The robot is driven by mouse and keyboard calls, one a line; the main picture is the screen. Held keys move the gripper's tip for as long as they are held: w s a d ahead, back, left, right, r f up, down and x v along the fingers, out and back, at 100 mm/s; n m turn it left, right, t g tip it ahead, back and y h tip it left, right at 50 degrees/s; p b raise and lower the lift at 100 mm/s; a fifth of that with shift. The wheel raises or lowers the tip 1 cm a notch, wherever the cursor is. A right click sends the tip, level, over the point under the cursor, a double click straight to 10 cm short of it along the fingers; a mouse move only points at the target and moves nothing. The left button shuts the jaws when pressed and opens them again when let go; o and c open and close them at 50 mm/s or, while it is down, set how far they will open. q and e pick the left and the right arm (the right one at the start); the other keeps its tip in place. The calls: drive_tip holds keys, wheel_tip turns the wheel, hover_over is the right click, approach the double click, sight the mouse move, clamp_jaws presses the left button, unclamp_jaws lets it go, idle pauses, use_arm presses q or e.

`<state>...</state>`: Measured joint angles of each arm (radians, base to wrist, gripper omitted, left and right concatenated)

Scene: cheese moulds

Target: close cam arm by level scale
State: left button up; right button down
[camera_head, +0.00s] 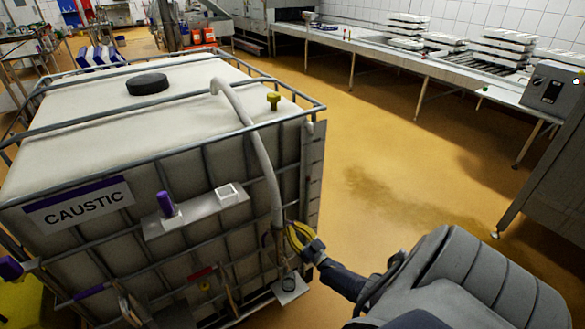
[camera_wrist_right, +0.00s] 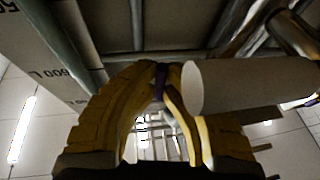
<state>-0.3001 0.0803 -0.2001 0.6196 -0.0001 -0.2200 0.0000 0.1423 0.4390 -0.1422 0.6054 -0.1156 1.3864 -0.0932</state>
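A pale hose (camera_head: 258,145) runs over the top edge of the caged tank and down its front right corner. The level scale (camera_head: 313,175) is a grey upright strip at that corner; in the right wrist view its marked face (camera_wrist_right: 45,50) reads 600 L. My right gripper (camera_head: 293,236), with yellow fingers, is beside the hose's lower end. In the right wrist view its fingertips (camera_wrist_right: 161,88) close on a narrow purple strip, which looks like the cam arm (camera_wrist_right: 160,75). A pale cylinder (camera_wrist_right: 250,84) lies just right of the fingers. The coupling is mostly hidden. My left gripper is not seen.
The white tank in its metal cage (camera_head: 160,128) carries a CAUSTIC sign (camera_head: 79,205) and a purple-handled piece on a front plate (camera_head: 196,213). Cage bars stand close to my right gripper. The yellow floor (camera_head: 390,150) right of the tank is open.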

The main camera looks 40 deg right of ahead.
drive_tip(key=shift+w+r, duration=0.1)
drive_tip(key=c, duration=1.5)
unclamp_jaws()
drive_tip(key=shift+a, duration=0.1)
